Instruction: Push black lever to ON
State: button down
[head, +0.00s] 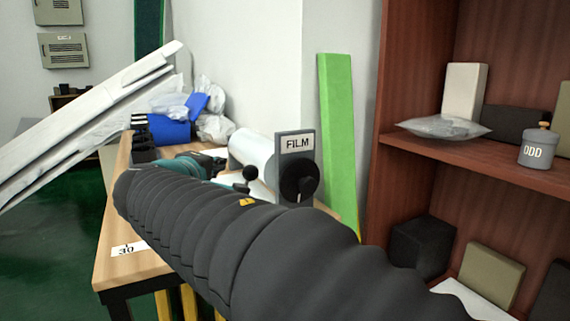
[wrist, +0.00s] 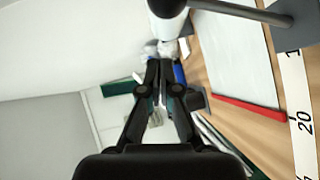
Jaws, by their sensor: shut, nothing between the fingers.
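A grey panel labelled FILM (head: 296,143) stands on the wooden table in the head view, with a black round hub (head: 298,178) on its face. A black ball knob (head: 250,173) shows to the left of the hub, and my arm's sleeve covers the area below it. In the wrist view a dark rod with a rounded end (wrist: 240,12) crosses the top right corner; I cannot tell for certain that it is the lever. My gripper (wrist: 160,68) is shut and empty, apart from the rod. No ON mark is readable.
A white roll (head: 252,152) lies beside the panel. The wooden table (head: 118,262) has a ruler strip (wrist: 300,120) along it and a red bar (wrist: 250,107). A green board (head: 340,140) and a brown shelf (head: 405,80) stand to the right.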

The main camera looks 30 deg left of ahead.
jog(key=v, duration=1)
jog(key=shift+r+b, duration=0.25)
jog(key=shift+b, duration=0.2)
